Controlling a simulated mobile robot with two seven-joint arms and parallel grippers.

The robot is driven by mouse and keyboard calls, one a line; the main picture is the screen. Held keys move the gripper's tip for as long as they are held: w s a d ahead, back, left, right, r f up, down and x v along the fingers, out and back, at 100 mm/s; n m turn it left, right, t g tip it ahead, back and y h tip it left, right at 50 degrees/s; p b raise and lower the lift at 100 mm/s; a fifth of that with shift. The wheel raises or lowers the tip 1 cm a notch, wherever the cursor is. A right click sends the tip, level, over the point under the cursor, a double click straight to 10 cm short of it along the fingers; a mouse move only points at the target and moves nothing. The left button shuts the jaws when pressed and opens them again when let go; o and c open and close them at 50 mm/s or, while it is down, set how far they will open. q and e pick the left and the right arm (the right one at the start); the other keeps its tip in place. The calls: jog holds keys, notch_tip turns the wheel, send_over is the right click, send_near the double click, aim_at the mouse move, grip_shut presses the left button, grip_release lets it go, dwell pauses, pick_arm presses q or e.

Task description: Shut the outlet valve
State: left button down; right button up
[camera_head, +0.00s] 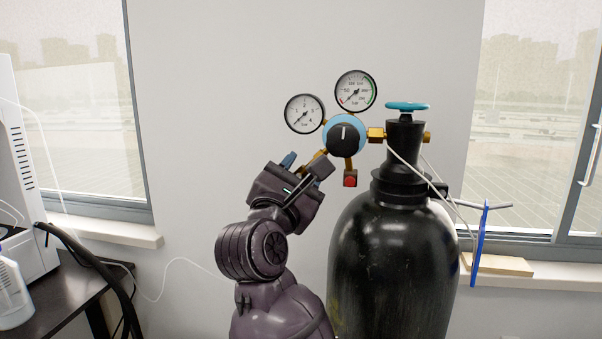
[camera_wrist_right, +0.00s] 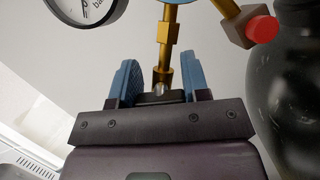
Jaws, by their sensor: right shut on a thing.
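The regulator (camera_head: 344,136) has a blue rim and a black front knob with a white mark. A brass outlet stem runs from its lower left; it also shows in the right wrist view (camera_wrist_right: 165,55). My right gripper (camera_head: 305,166) reaches up to this stem from below left. The valve is mostly hidden in the head view. My left gripper is not in view.
A black gas cylinder (camera_head: 392,265) with a teal handwheel (camera_head: 407,106) stands right of my right arm. Two gauges (camera_head: 304,114) (camera_head: 356,91) sit above the gripper. A red-tipped brass fitting (camera_head: 350,178) hangs close to its right. The wall to the left is clear.

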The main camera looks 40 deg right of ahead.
jog(key=m, duration=0.1)
jog(key=m+g+b, duration=0.1)
jog(key=shift+f+m, duration=0.2)
jog(key=shift+m, duration=0.1)
jog(key=shift+r+m+g, duration=0.15)
jog(key=shift+m+g, duration=0.35)
jog(key=shift+m, duration=0.3)
jog(key=o, duration=0.9)
jog(key=shift+s, duration=0.1)
jog(key=shift+b, duration=0.3)
